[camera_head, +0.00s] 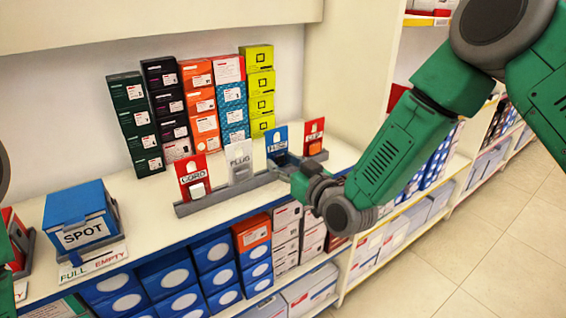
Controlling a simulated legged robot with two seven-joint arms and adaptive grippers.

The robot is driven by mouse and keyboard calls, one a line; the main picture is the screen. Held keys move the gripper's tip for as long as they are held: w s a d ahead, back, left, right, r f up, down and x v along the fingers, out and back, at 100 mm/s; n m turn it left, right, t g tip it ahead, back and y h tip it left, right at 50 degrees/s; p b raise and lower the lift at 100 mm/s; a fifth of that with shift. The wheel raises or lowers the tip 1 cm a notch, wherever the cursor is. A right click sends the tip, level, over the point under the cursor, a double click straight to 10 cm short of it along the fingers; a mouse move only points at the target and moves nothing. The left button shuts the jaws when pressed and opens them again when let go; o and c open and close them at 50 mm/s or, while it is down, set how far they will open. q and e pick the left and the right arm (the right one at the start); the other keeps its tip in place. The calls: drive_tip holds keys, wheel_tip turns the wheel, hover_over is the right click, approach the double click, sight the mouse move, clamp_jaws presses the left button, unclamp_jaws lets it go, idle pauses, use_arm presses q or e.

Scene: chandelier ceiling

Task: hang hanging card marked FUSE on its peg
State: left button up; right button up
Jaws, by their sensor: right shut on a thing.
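My right gripper (285,167) reaches in from the right and is shut at the lower part of a blue card (276,139). Its white lettering is small and partly unclear, but looks like FUSE. The card stands roughly upright at a grey rail (222,194); whether it hangs on a peg there cannot be told, as the gripper hides its lower part. Along the rail stand a red card marked CORD (192,171), a white card marked PLUG (239,155) and another red card (314,128). My left gripper is not in view; only bits of my left arm show at the left edge.
Stacked boxes (205,110) stand on the counter behind the cards. A blue box marked SPOT (80,215) sits at the left with a FULL/EMPTY label (92,263) in front. Boxes (215,265) fill the shelf below. Shelves run along the right, beside open floor (450,260).

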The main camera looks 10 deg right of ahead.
sight(280, 147)
drive_tip(key=shift+w+d+r, duration=0.15)
drive_tip(key=shift+r, duration=0.1)
drive_tip(key=shift+w+r+p, duration=0.1)
drive_tip(key=shift+r+p, duration=0.9)
drive_tip(key=shift+r, duration=0.3)
drive_tip(key=shift+r+p, duration=0.75)
drive_tip(key=shift+r, duration=0.1)
drive_tip(key=r+p+v, duration=0.1)
drive_tip(key=p+v, duration=0.1)
drive_tip(key=v, duration=0.8)
drive_tip(key=shift+r, duration=0.1)
